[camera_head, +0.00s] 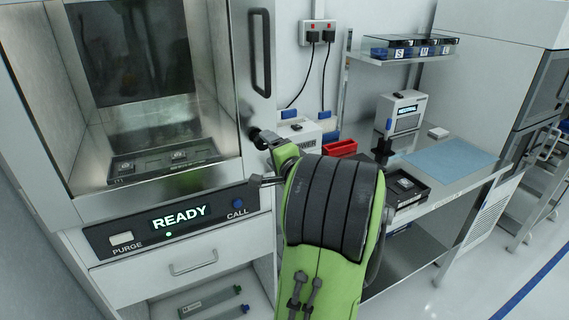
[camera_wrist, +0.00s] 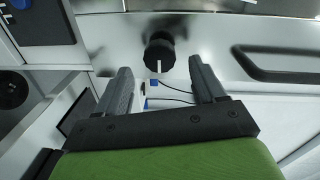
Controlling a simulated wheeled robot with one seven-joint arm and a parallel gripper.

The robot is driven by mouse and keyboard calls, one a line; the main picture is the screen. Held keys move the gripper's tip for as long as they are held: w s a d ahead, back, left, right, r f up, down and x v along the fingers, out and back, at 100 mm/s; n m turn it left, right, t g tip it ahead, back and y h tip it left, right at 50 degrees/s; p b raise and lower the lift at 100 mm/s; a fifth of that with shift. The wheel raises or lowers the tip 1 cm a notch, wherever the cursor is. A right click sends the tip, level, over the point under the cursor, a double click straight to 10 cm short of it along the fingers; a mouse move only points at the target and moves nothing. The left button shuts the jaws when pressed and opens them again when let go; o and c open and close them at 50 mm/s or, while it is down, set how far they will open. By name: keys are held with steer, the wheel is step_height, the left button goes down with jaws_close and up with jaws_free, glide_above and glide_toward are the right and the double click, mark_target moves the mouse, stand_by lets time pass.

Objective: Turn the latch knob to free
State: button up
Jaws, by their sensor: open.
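The latch knob (camera_wrist: 159,53) is round and black with a white mark, on the metal door frame in the upper middle of the wrist view. The white mark points down in that picture. My gripper (camera_wrist: 158,68) is open, with one grey finger to the left and one to the right, apart from the knob and with nothing between them. In the head view my gripper (camera_head: 262,162) is at the right edge of the chamber door (camera_head: 240,85), close to the knob. My green wrist hides part of that area.
A black door handle (camera_head: 260,52) is above the gripper. The panel (camera_head: 172,219) below the window reads READY. To the right, a bench holds a blue mat (camera_head: 451,157), a red bin (camera_head: 340,148) and a black tray (camera_head: 404,187). Clear floor lies at the lower right.

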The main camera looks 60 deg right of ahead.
steer(key=b+v, duration=0.1)
steer(key=v, duration=1)
steer(key=shift+s, duration=0.2)
steer(key=shift+a, duration=0.15)
